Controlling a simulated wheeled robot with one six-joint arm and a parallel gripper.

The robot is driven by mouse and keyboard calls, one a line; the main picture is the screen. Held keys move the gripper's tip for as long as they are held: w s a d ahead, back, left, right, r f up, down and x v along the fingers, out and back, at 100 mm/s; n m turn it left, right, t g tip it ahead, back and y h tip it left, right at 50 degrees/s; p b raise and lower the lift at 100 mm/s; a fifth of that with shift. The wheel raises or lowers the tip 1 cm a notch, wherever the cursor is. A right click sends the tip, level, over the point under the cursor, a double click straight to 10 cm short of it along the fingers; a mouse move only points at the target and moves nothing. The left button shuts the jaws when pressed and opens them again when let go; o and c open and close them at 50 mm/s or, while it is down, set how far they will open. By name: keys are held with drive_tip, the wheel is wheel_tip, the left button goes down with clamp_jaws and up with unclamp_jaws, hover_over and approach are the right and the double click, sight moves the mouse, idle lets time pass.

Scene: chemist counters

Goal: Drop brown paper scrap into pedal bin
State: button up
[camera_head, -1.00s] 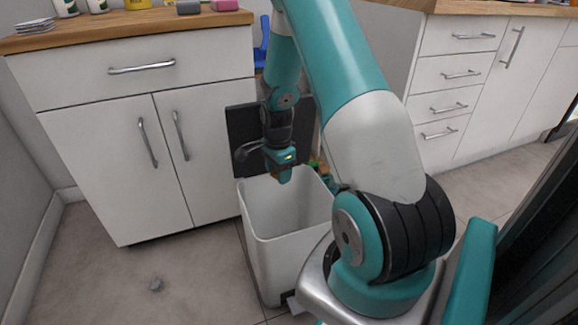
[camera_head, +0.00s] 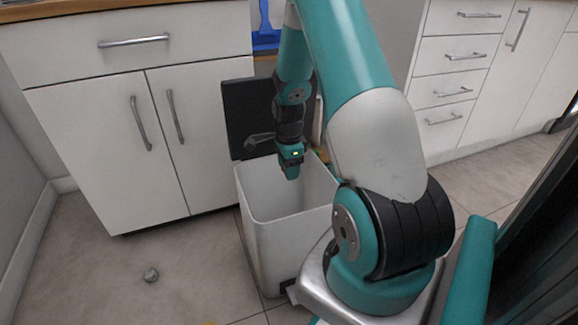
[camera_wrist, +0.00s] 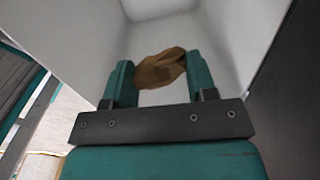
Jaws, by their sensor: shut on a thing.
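The pedal bin (camera_head: 262,215) is a white box, open at the top, with its dark lid (camera_head: 240,115) raised behind it. My gripper (camera_head: 291,174) points down over the bin's opening, its tips at about rim level. In the wrist view my gripper (camera_wrist: 158,84) is shut on the brown paper scrap (camera_wrist: 160,70), a crumpled piece held between the two teal fingers. The bin's pale inner walls and floor (camera_wrist: 160,8) lie beyond it. The scrap cannot be made out in the head view.
A small grey crumpled piece (camera_head: 151,275) lies on the tiled floor left of the bin. A white cabinet (camera_head: 120,150) stands behind and left, a drawer unit (camera_head: 455,75) at the right. A blue object (camera_head: 266,38) shows between them. The floor at front left is mostly clear.

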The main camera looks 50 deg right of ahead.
drive_tip(key=o, duration=1)
drive_tip(key=shift+c, duration=0.2)
wheel_tip(320, 180, up, 18)
drive_tip(key=p, duration=0.7)
drive_tip(key=shift+f+p, duration=0.2)
drive_tip(key=shift+p, duration=0.1)
